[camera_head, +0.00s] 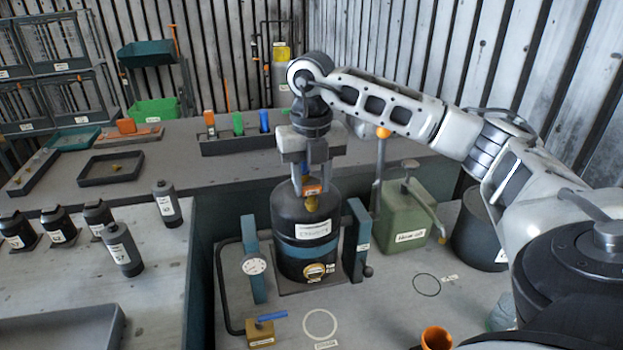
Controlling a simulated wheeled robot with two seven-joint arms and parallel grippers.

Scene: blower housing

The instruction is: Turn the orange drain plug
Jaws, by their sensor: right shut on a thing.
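My right gripper (311,178) points straight down over the top of the dark cylindrical housing (289,215), which has a blue band and a white label. A brass-coloured piece (312,204) shows just below the block, at the housing's top. A round yellow-orange fitting with a dark face (316,271) sits low on the housing's front. I cannot read which orange part is the drain plug. My left gripper is not in view.
A blue post with a gauge (254,266) and another blue post (356,240) flank the housing. A blue-handled brass valve (262,330) stands in front. A green canister (402,205) and an orange cup (436,338) are at right. Several dark bottles stand on the left table.

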